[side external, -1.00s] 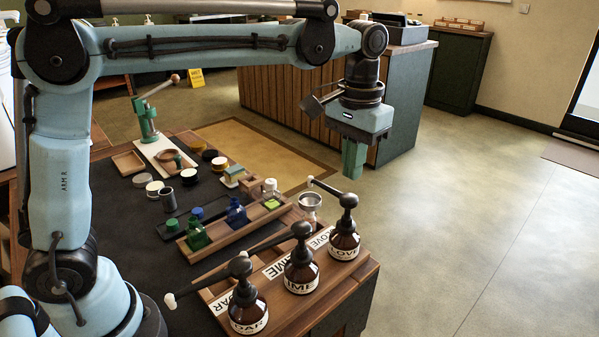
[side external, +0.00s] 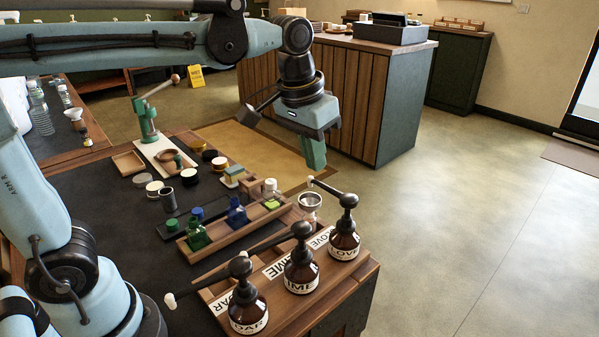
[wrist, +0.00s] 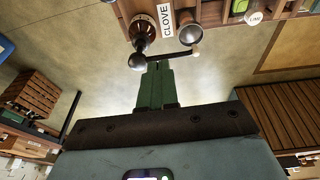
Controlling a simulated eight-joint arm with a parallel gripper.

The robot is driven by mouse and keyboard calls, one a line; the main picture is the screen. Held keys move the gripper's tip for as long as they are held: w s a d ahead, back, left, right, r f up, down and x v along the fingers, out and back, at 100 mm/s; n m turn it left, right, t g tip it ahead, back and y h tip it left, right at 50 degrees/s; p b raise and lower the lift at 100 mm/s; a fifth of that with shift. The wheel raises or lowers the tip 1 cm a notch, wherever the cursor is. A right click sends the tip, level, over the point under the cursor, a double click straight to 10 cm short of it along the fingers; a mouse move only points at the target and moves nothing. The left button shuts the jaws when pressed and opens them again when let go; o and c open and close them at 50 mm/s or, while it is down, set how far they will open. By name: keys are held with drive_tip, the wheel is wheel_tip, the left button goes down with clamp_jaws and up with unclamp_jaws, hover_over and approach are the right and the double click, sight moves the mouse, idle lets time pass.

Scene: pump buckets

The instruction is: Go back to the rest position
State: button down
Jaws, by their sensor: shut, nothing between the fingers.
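My gripper (side external: 314,154) is shut and empty, its green fingers pressed together and tilted slightly. It hangs in the air above and behind the clove pump bottle (side external: 344,240), apart from everything on the table. In the wrist view the fingers (wrist: 157,72) point toward the clove pump's dark head and spout, with a visible gap to the floor behind them. Two more brown pump bottles, the middle one (side external: 301,270) and the front-left one (side external: 248,309), stand upright on a wooden rack beside their labels.
A metal funnel (side external: 310,203) stands beside the clove pump. A wooden tray (side external: 226,229) holds small coloured bottles. A green lever press (side external: 146,120) stands at the table's back. A panelled counter (side external: 372,100) is behind my gripper. Open floor lies to the right.

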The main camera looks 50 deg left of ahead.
drive_tip(key=s+a+f+t, duration=0.4)
drive_tip(key=s+a+f, duration=0.1)
drive_tip(key=s+f, duration=0.2)
drive_tip(key=shift+s+a+f+t, duration=0.3)
drive_tip(key=shift+s+a, duration=0.1)
drive_tip(key=shift+s, duration=0.45)
